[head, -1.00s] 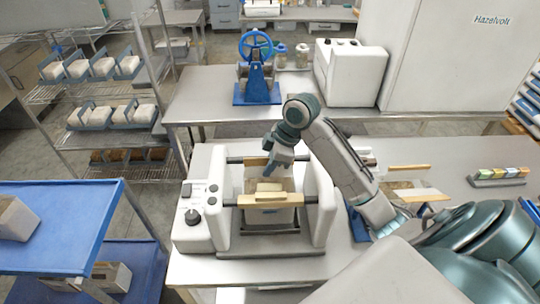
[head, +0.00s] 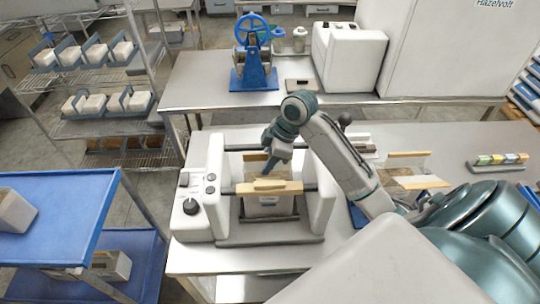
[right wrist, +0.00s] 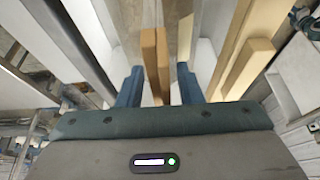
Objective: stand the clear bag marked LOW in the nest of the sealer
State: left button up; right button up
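The sealer (head: 205,229) is the white frame with dials and dark bars at the centre of the near bench. A clear bag (head: 284,207) with pale contents and a small label is upright between its side walls. The label is too small to read, and whether the bag's base rests in the nest is hidden. A wooden strip (head: 255,157) shows at the back and another (head: 268,187) at the front. My right gripper (head: 268,168) is low over the bag; in the right wrist view its blue fingers stand apart either side of a wooden strip (right wrist: 155,65). My left gripper is out of view.
Another clear bag with wooden strips (head: 425,182) lies right of my right arm. A rack of small coloured blocks (head: 500,160) is farther right. A blue hand-wheel device (head: 255,70) and a white box (head: 348,60) stand on the back bench. A blue cart (head: 60,230) is at left.

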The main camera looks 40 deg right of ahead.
jog(key=v, duration=1.2)
jog(key=shift+s+r, duration=0.1)
